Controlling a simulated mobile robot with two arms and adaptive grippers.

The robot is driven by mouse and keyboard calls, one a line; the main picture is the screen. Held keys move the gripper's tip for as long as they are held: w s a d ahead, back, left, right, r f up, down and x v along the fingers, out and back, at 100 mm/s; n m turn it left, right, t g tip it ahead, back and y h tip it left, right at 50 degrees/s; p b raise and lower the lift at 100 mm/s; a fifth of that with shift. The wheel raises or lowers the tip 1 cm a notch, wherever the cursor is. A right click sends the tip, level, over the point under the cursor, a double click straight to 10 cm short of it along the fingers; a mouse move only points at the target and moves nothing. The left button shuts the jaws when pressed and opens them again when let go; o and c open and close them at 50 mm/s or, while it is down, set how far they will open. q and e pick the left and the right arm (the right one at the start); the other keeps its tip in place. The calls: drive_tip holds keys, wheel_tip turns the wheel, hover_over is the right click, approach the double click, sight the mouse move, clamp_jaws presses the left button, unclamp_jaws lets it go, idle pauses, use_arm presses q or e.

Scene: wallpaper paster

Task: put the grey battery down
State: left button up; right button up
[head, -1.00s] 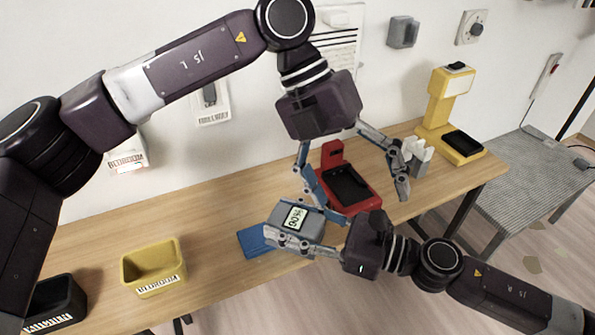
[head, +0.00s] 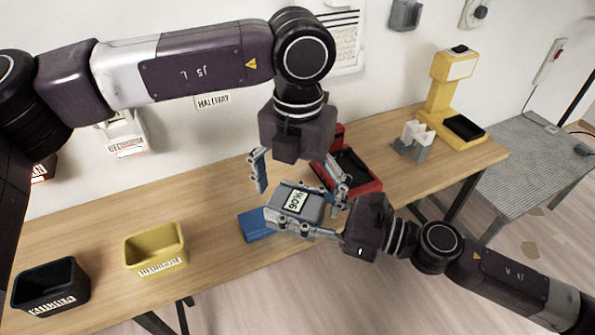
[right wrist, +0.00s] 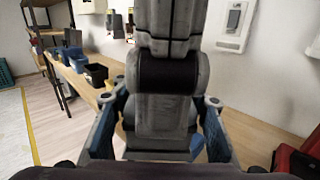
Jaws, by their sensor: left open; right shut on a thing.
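The grey battery (head: 312,207), with a small pale display reading 90%, is held just above the front of the wooden table. My right gripper (head: 298,213) is shut on it, one finger along its near side. In the right wrist view, a large grey body (right wrist: 160,110), which seems to be the battery, fills the space between the blue-padded fingers. My left gripper (head: 301,188) points down over the battery, its fingers open and spread to either side of it. I cannot tell whether they touch it.
A flat blue piece (head: 254,226) lies on the table (head: 205,212) left of the battery. A red device (head: 362,172) stands behind, a yellow device (head: 447,100) and a white-grey holder (head: 412,140) farther right. Yellow (head: 155,250) and black (head: 48,290) bins stand left.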

sight(298, 201)
use_arm(q)
drive_tip(key=shift+f, duration=1.55)
use_arm(e)
drive_tip(key=shift+r, duration=0.1)
use_arm(q)
drive_tip(key=shift+d, duration=0.1)
drive_tip(key=c, duration=1.5)
drive_tip(key=shift+c, duration=0.6)
use_arm(e)
drive_tip(key=o, duration=1.2)
drive_tip(key=shift+o, duration=0.9)
